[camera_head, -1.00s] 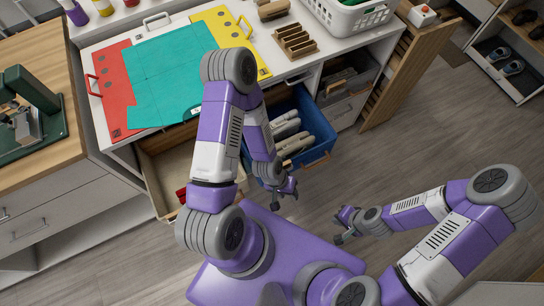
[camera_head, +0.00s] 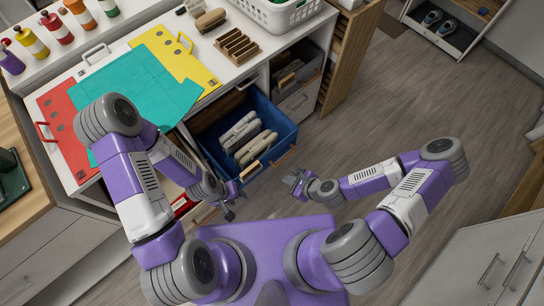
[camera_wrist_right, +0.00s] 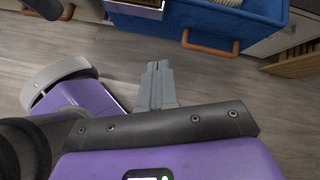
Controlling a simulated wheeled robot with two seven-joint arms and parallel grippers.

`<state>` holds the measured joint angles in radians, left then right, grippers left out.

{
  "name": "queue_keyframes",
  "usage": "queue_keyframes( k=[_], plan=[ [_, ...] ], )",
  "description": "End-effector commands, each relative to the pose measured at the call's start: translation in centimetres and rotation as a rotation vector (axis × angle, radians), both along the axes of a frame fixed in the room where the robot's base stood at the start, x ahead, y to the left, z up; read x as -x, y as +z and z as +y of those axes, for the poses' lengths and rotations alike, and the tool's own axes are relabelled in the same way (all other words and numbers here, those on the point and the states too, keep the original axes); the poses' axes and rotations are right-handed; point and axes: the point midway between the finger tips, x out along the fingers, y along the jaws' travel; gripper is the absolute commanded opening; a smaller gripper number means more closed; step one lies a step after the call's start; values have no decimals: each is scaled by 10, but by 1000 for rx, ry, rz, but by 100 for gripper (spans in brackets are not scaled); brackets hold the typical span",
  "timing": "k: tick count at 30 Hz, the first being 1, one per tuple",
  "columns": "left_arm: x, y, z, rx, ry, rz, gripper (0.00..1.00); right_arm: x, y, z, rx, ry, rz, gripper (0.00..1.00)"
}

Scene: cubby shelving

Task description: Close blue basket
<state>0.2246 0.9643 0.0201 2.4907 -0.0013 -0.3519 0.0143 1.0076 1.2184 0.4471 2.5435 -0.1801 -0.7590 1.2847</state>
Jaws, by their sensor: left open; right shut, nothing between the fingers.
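The blue basket (camera_head: 268,156) is pulled out from its opening below the white worktop and holds several pale, rounded items (camera_head: 245,135). Its front, with tan handles (camera_head: 283,158), faces my body, and it also shows at the top of the right wrist view (camera_wrist_right: 170,14) with one handle (camera_wrist_right: 210,45). My left gripper (camera_head: 234,200) is open and empty, just in front of the basket's left front corner. My right gripper (camera_head: 291,182) is shut and empty, in front of the basket's right part. In the right wrist view its fingers (camera_wrist_right: 157,84) are together, apart from the handle.
The worktop holds teal (camera_head: 150,95), red and yellow boards, and a white basket (camera_head: 285,12). A grey bin (camera_head: 292,75) sits in the bay right of the blue basket. A wooden pull-out (camera_head: 350,50) juts out further right.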

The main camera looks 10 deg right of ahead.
Motion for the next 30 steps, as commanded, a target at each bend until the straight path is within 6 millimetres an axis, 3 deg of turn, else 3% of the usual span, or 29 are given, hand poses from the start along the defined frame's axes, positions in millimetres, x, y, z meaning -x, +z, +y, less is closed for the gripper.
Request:
queue_keyframes(
  k=[4, 10, 24, 30],
  plan=[
    [0, 5, 0, 0, 0, 0, 43, -13, 12, -13, -131, -247, 44, 0],
    [0, -2, 0, 0, 0, 0, 43, -21, 11, -16, -178, -327, 56, 0],
    [0, -58, 0, 0, 1, 0, 43, -48, -24, 5, -175, -322, 55, 0],
    [0, -70, 0, 0, 0, 0, 43, -75, -51, 24, -174, -321, 56, 0]
  ],
)
